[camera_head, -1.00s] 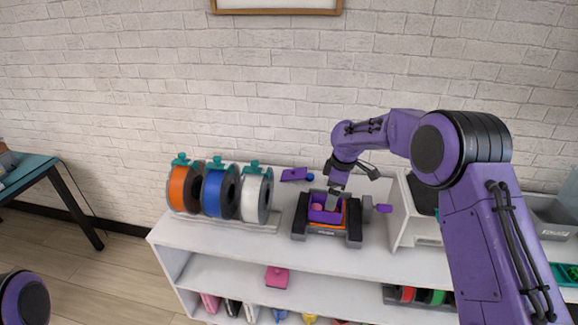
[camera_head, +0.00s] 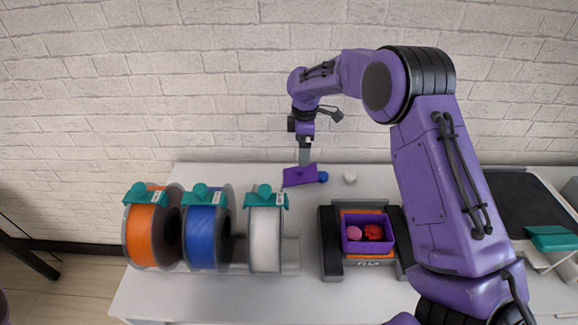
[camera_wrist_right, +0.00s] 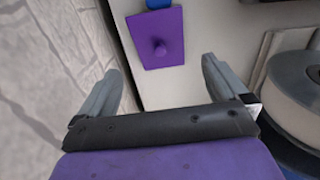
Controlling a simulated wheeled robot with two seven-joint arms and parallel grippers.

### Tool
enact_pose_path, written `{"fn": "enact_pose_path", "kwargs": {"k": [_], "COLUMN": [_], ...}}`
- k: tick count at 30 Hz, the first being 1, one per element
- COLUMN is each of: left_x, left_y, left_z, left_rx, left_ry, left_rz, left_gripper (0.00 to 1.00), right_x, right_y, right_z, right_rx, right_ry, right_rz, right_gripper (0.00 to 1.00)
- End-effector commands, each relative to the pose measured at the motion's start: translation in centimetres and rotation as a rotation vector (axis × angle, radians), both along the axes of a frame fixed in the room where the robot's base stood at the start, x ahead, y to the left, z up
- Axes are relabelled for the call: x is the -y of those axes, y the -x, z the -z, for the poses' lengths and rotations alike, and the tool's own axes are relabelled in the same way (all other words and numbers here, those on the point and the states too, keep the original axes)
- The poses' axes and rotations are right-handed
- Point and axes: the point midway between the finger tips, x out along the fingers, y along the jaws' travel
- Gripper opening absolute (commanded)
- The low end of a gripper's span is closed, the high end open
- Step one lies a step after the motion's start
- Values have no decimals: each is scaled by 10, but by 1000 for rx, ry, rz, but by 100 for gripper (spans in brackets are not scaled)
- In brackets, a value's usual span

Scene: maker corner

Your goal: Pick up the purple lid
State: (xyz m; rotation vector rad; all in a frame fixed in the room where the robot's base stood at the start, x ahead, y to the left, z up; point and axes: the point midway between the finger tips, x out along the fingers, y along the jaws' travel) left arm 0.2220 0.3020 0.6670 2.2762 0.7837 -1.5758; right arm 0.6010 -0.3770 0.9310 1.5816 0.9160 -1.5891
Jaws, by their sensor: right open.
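The purple lid (camera_head: 296,177) lies flat on the white shelf top near the brick wall, left of a small blue object. In the right wrist view the lid (camera_wrist_right: 172,50) shows a round knob on its upper face. My right gripper (camera_head: 304,163) points down above the lid in the head view. In the wrist view its two fingers (camera_wrist_right: 162,68) are apart, with the lid beyond and between them; nothing is held. Whether the fingertips are level with the knob I cannot tell. My left gripper is not in view.
Orange (camera_head: 147,234), blue (camera_head: 201,237) and white (camera_head: 265,239) filament spools stand at the front left. A purple bin (camera_head: 367,247) holding pink and red pieces sits in a printer-like base at front right. A small white object (camera_head: 350,178) lies right of the blue one (camera_head: 323,177).

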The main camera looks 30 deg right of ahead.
Motion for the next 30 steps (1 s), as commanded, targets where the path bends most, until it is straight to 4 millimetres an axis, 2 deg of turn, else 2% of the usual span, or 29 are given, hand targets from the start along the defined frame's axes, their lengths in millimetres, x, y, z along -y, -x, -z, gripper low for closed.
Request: {"fn": "enact_pose_path", "kwargs": {"k": [2, 9, 11, 17, 21, 28, 29, 30], "left_x": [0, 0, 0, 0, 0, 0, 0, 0], "left_y": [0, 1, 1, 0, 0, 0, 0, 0], "left_z": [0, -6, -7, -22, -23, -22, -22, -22], "left_rx": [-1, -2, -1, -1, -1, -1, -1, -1], "left_ry": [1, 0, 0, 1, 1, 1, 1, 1], "left_rz": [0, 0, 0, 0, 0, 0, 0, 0], "left_gripper": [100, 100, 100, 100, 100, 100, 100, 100], "right_x": [0, -3, -4, -7, -7, -6, -6, -6], "right_y": [0, -2, -3, -6, -6, -6, -6, -6], "right_z": [5, 46, 51, 83, 103, 106, 106, 106], "right_rx": [-4, -5, -3, -6, -4, -1, -1, -1], "right_ry": [0, 1, 1, 1, 1, 0, 0, 0], "right_rz": [-2, -8, -8, -9, -8, -7, -7, -7], "right_gripper": [100, 100, 100, 100, 100, 100, 94, 80]}}
